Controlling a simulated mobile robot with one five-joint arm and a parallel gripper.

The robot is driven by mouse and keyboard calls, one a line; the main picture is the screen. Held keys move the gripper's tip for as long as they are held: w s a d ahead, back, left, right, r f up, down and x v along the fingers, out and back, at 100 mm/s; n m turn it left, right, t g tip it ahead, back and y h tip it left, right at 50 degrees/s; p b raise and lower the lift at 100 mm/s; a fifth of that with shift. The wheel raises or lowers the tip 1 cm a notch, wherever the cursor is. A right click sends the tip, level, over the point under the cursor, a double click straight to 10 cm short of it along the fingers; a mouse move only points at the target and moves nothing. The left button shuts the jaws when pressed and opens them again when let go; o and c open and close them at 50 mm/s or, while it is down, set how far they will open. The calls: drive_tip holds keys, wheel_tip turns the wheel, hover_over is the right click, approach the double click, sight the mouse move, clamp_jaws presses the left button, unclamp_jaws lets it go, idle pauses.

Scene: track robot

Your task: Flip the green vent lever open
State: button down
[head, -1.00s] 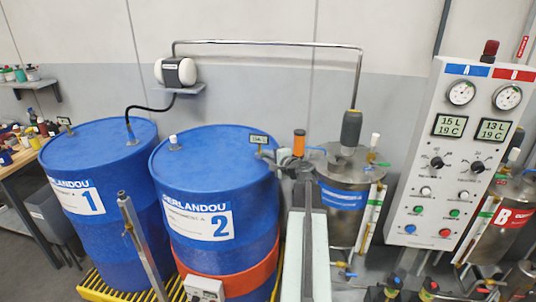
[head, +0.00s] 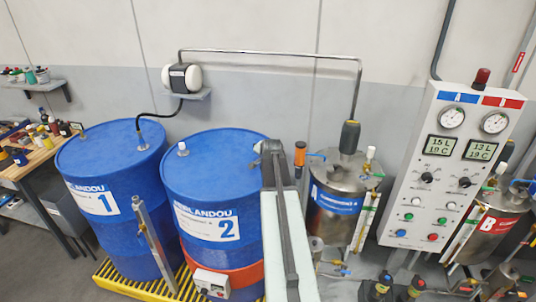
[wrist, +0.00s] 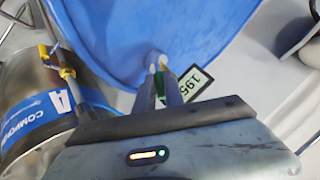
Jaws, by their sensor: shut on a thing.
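My gripper (wrist: 160,92) is shut on a small green piece (wrist: 159,87) at the top of blue drum 2, in the wrist view. The piece looks like the green vent lever; its full shape and angle are hidden by the fingers. A pale fitting shows just beyond the fingertips. In the head view, the end of my arm is over the right rim of drum 2 (head: 205,185), and the lever cannot be made out there.
A small display (wrist: 196,84) sits right of the fingers. Steel tank A (wrist: 35,95) with a yellow-handled valve (wrist: 66,73) stands close at left. Blue drum 1 (head: 105,175), a control panel (head: 450,165) and an overhead pipe (head: 270,53) surround the area.

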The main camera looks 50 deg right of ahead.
drive_tip(key=g, duration=0.1)
drive_tip(key=w+a+n+g+h+p, duration=0.1)
drive_tip(key=shift+w+r+g, duration=0.15)
drive_tip(key=shift+r+g, duration=0.05)
drive_tip(key=shift+g, duration=0.1)
drive_tip(key=shift+w+a+n+g+h, duration=0.2)
drive_tip(key=shift+w+n+g+h, duration=0.15)
drive_tip(key=shift+n+g+h, duration=0.45)
drive_tip(key=c, duration=1.7)
unclamp_jaws()
drive_tip(key=shift+r, duration=0.1)
drive_tip(key=p+v, duration=0.5)
drive_tip(key=v, duration=0.2)
drive_tip(key=shift+a+r, duration=0.25)
drive_tip(key=shift+a, duration=0.05)
drive_tip(key=shift+w, duration=0.1)
